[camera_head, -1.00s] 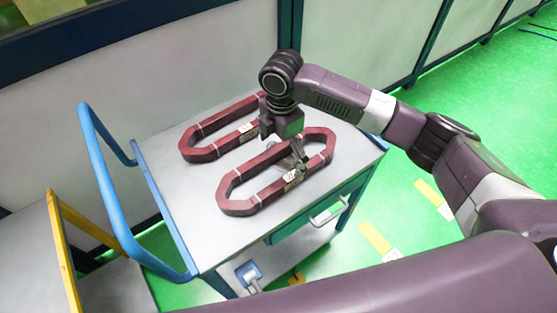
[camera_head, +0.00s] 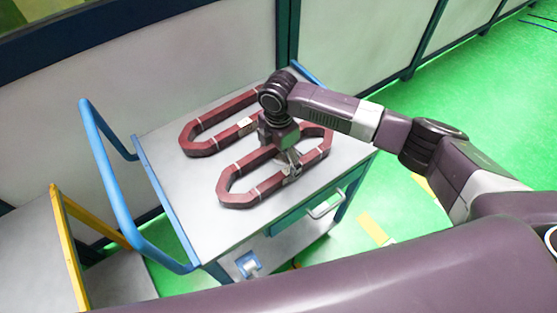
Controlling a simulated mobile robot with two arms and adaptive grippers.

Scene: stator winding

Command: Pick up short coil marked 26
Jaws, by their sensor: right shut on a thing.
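Two dark red elongated coils lie flat on the grey top of a trolley. The front coil (camera_head: 238,197) is the nearer one, with light bands around it. The back coil (camera_head: 199,148) lies behind it and carries a white label on its front side. My right gripper (camera_head: 291,170) points down at the front coil's near long side and is shut on it. The gripper covers the label area there, so I cannot read any number. The wrist also hides part of both coils. My left gripper is not in view.
The trolley top (camera_head: 205,225) has bare room at the front left. A blue handle (camera_head: 107,165) rises at its left end. A yellow-edged grey cart (camera_head: 70,245) stands at the lower left. A pale wall panel (camera_head: 150,80) is behind. Green floor is open at right.

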